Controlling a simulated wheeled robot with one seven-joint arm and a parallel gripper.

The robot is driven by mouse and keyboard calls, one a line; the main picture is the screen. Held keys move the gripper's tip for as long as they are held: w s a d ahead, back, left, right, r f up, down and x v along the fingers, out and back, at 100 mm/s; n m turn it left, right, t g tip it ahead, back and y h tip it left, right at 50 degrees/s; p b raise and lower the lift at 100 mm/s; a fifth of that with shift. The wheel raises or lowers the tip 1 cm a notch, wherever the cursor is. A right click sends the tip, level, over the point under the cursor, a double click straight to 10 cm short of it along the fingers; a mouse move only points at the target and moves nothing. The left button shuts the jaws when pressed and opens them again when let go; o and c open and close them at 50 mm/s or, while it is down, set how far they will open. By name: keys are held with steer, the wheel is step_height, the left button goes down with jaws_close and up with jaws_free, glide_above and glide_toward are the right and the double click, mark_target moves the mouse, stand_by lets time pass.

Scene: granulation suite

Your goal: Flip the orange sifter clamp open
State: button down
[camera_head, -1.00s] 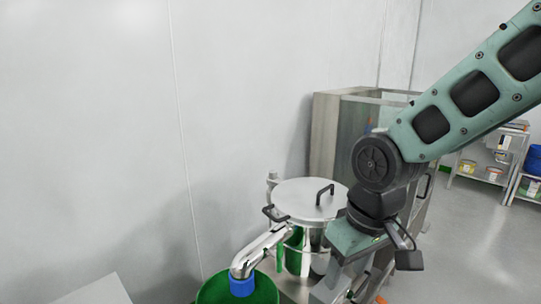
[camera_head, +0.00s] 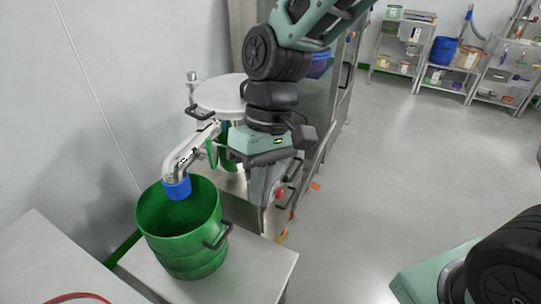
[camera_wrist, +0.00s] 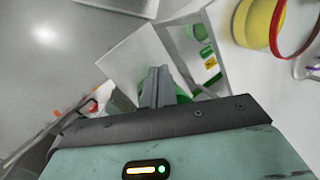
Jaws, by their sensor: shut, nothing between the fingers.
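I cannot pick out the orange sifter clamp with certainty. A small orange part (camera_head: 316,186) sticks out from the right side of the steel machine in the head view; its shape is too small to tell. The sifter's round lid (camera_head: 220,92) and pale outlet pipe (camera_head: 185,150) stand left of my arm, and my wrist covers part of the sifter. My gripper's fingers (camera_wrist: 155,86) are together and empty in the wrist view, with green and white surfaces beyond them.
A green drum (camera_head: 165,240) stands on a steel table (camera_head: 262,262) under the pipe's blue end (camera_head: 177,188). A red knob (camera_head: 279,193) is on the machine. Shelves (camera_head: 405,45) with containers line the back. The floor at right is clear.

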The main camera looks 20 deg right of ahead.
steer(key=w+d+f+m+y+b, duration=0.2)
steer(key=w+f+y+b, duration=0.15)
steer(key=w, duration=0.35)
steer(key=w+d+f+m+g+y+b, duration=0.1)
steer(key=w+f+y+b, duration=0.1)
steer(key=w+f, duration=0.35)
steer(key=w+d+f+m+y+b, duration=0.2)
steer(key=w+f+b, duration=0.1)
steer(key=w, duration=0.5)
steer(key=w+d+f+m+t+y+b, duration=0.2)
steer(key=w+d+f+t+y+b, duration=0.15)
steer(key=w+d, duration=0.45)
steer(key=w+d+f+m+t+y+b, duration=0.2)
steer(key=w+d+f+y, duration=0.25)
steer(key=d, duration=0.65)
steer(key=shift+h, duration=0.55)
steer(key=a, duration=0.3)
steer(key=w+a, duration=0.1)
steer(key=a, duration=0.2)
steer(key=a+f, duration=0.1)
steer(key=a, duration=0.3)
steer(key=shift+w+f, duration=0.1)
steer(key=shift+w, duration=0.1)
steer(key=shift+s+p, duration=0.1)
steer(key=shift+p, duration=0.2)
